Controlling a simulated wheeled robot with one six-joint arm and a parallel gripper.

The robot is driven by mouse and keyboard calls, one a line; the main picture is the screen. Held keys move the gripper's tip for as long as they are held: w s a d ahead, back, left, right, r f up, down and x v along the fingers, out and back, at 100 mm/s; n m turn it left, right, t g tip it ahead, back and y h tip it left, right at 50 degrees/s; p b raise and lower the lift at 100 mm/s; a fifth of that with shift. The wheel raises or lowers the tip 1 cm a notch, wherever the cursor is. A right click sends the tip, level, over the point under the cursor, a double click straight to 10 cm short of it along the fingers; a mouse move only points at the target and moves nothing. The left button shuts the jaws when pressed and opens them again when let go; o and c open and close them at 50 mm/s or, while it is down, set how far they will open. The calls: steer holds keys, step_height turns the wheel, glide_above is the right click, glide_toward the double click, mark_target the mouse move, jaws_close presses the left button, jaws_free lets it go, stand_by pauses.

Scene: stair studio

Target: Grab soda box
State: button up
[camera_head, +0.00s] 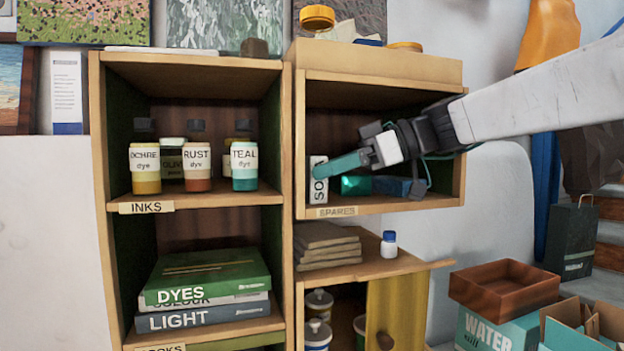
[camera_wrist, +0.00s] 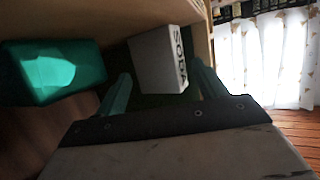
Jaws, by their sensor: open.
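The soda box (camera_head: 318,190) is a small white carton with dark lettering, upright at the left end of the SPARES shelf. In the wrist view the soda box (camera_wrist: 158,58) lies ahead, roughly between my two teal fingers, its lettered side towards the right finger. My gripper (camera_head: 338,165) reaches into this shelf from the right, and one finger covers part of the lettering in the head view. In the wrist view my gripper (camera_wrist: 160,86) is open, with nothing held. Whether a finger touches the box I cannot tell.
A green box (camera_head: 356,185) stands just right of the soda box; it also shows in the wrist view (camera_wrist: 50,75). A blue item (camera_head: 392,187) lies further right. The cubby's walls, top and SPARES lip (camera_head: 337,211) enclose the space. Ink bottles (camera_head: 196,160) stand in the left unit.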

steer(key=shift+a+f, duration=0.2)
steer(key=shift+a, duration=0.35)
steer(key=c, duration=0.8)
